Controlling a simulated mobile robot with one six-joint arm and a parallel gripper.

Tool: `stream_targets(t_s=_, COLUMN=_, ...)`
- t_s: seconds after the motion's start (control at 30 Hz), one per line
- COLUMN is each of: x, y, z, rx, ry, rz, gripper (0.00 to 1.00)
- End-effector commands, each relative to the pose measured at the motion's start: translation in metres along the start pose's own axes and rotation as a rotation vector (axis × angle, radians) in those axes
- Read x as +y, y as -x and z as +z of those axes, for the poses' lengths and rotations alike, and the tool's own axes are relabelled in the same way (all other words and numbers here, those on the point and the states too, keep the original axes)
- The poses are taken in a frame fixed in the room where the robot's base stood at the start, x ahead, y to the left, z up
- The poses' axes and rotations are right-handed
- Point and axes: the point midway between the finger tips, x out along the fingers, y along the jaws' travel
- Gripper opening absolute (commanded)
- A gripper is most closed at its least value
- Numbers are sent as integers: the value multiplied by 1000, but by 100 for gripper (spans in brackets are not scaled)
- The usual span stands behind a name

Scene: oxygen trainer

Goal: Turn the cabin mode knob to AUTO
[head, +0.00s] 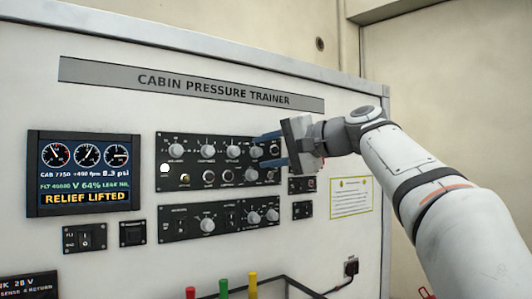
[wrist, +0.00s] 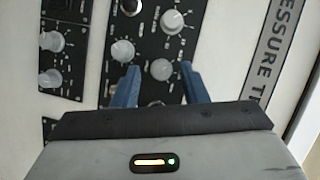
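The trainer's upper black control panel (head: 170,180) carries a row of grey knobs, with smaller controls below; its labels are too small to read, so I cannot tell which knob is the cabin mode knob. My gripper (head: 267,149) is at this panel's right end, its two blue fingers pointing at the panel, one above the other. A round grey knob (head: 256,152) shows just left of the fingertips. In the wrist view my gripper (wrist: 158,80) is open, with a grey knob (wrist: 161,69) in line with the gap between the fingers. Contact with it cannot be told.
A lower black panel (head: 190,226) with more knobs is below. A display (head: 84,173) reading "RELIEF LIFTED" is at left. Small switch plates (head: 302,185) sit under my gripper. Coloured upright pieces (head: 252,285) and a dark rail stand at the bottom.

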Motion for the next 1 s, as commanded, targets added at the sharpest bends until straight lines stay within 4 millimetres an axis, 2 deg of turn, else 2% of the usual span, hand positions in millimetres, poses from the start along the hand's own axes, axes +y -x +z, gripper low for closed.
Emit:
stream_targets(t_s=0.3, x=2, y=53, z=0, rx=5, ry=1, rz=2, gripper=40)
stream_targets(t_s=0.43, x=2, y=67, z=1, rx=2, ry=-1, rz=2, gripper=40)
stream_targets(t_s=0.6, x=1, y=74, z=1, rx=0, ry=-1, rz=2, gripper=40)
stream_targets(t_s=1.0, x=1, y=74, z=1, rx=-1, ry=0, rz=2, gripper=40)
